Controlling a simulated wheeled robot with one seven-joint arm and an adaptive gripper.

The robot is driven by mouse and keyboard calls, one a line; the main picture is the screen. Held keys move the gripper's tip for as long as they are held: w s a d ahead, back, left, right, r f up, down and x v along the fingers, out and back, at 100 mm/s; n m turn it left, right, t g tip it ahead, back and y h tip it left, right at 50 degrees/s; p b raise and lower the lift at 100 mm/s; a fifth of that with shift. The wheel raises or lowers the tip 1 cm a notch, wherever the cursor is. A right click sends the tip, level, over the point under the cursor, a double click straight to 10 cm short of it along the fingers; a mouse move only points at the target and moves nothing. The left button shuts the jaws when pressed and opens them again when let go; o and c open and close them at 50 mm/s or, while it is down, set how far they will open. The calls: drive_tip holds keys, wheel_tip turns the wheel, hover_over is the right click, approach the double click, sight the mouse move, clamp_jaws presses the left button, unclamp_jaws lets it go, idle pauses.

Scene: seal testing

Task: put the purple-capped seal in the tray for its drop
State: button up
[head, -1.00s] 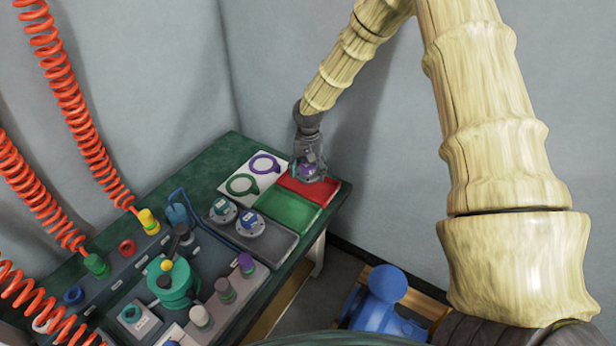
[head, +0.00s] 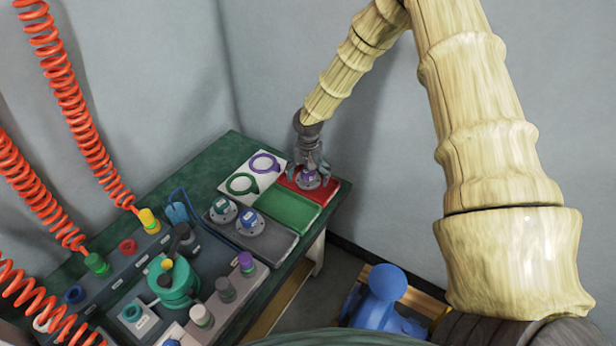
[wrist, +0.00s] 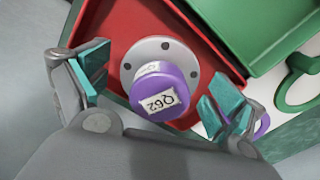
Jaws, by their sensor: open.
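The purple-capped seal (wrist: 167,90) has a grey flange with bolt holes and a label reading Q62. It sits in the red tray (wrist: 110,24), and in the head view the seal (head: 308,180) is on the red tray (head: 333,187) at the table's far right end. My gripper (wrist: 150,95) is open, with one finger on each side of the seal and apart from the cap. In the head view my gripper (head: 311,168) is just above the seal and partly hides it.
A green tray (head: 288,208) lies beside the red one. A white card with purple and green ring marks (head: 234,186) lies behind.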

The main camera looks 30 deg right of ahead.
wheel_tip(320, 180, up, 12)
drive_tip(key=shift+r+b, duration=0.1)
drive_tip(key=shift+b, duration=0.2)
idle(0.6)
idle(0.4)
